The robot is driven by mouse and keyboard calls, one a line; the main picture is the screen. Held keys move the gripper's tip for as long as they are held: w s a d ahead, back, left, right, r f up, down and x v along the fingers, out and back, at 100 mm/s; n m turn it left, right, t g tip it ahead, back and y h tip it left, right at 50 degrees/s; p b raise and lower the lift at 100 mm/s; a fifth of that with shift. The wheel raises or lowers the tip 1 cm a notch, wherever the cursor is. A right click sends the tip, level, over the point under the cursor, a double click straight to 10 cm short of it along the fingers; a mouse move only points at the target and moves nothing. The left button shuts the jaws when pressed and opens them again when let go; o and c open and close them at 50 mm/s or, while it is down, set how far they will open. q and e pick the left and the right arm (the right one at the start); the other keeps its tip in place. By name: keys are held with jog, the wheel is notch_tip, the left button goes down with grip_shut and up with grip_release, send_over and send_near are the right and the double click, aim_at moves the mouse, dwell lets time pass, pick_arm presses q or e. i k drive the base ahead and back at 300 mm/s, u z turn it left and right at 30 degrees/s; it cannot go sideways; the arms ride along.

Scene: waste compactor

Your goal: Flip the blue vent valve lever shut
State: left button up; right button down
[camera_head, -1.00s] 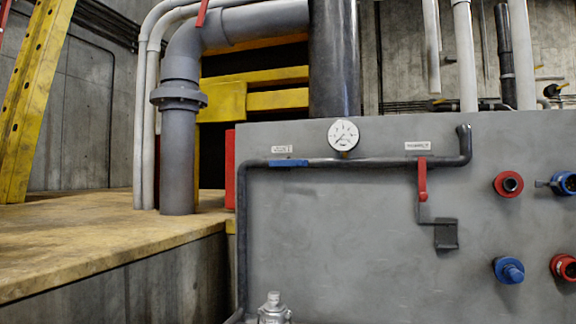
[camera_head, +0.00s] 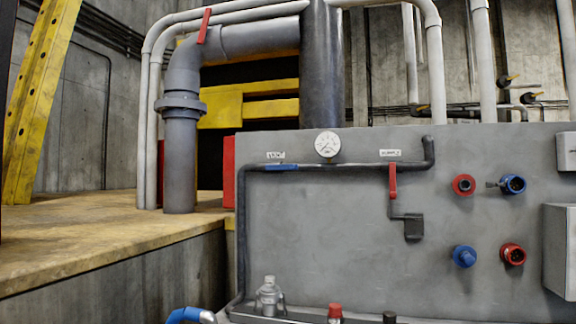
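The blue lever (camera_head: 282,167) lies flat along the dark horizontal pipe near the upper left of the grey panel, under a small white label (camera_head: 276,155). A red lever (camera_head: 392,181) hangs straight down from the same pipe, further right, under another label (camera_head: 391,153). A round white gauge (camera_head: 327,144) sits above the pipe between the two levers. Neither of my grippers shows in the head view.
The grey panel (camera_head: 330,225) carries red and blue round connectors (camera_head: 464,257) at right and a dark bracket (camera_head: 413,229). A clear bottle (camera_head: 269,294) and a red-capped item (camera_head: 335,312) stand at the bottom. A blue curved part (camera_head: 186,315) shows at the bottom edge.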

aim_at(290, 167)
jog(key=u, duration=1.45)
jog(key=i, duration=0.85)
jog(key=z, duration=0.35)
